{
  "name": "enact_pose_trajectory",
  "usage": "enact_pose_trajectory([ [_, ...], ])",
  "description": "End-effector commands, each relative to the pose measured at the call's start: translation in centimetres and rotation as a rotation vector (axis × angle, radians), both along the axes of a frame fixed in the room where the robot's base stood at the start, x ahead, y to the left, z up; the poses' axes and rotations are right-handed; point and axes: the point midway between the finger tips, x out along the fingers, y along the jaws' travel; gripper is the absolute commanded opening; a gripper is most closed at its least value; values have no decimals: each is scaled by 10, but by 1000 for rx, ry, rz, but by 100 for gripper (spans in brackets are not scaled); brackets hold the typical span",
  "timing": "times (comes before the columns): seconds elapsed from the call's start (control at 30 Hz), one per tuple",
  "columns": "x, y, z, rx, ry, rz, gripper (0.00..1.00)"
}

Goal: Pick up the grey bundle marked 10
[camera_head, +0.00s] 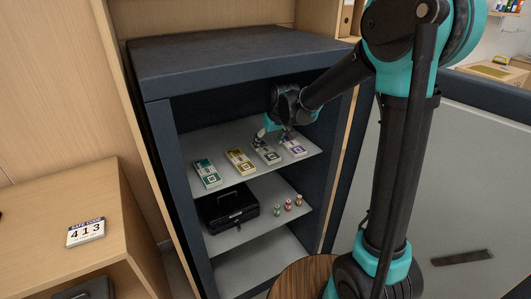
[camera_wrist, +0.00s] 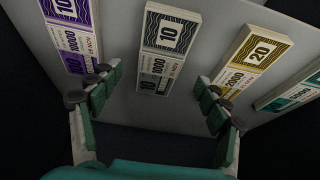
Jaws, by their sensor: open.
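The grey bundle marked 10 (camera_wrist: 167,50) lies flat on the top shelf of the open safe, in the middle of the wrist view. It also shows in the head view (camera_head: 267,154), second from the right in the row. My gripper (camera_wrist: 152,98) is open and empty, its two fingers apart on either side of the bundle's line. The near end of the bundle lies between the fingertips in the picture; I cannot tell the height gap. In the head view my gripper (camera_head: 273,130) reaches inside the safe above the shelf, close over the bundle's far end.
A green bundle (camera_head: 207,173) lies farther off. A black cash box (camera_head: 229,208) sits on the shelf below.

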Motion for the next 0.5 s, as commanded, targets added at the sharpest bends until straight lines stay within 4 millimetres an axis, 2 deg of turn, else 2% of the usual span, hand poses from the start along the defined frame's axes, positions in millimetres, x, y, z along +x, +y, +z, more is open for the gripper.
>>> enact_pose_trajectory([
  [0.2,9,6,-28,0,0,1,76],
  [0.5,12,8,-35,0,0,0,76],
])
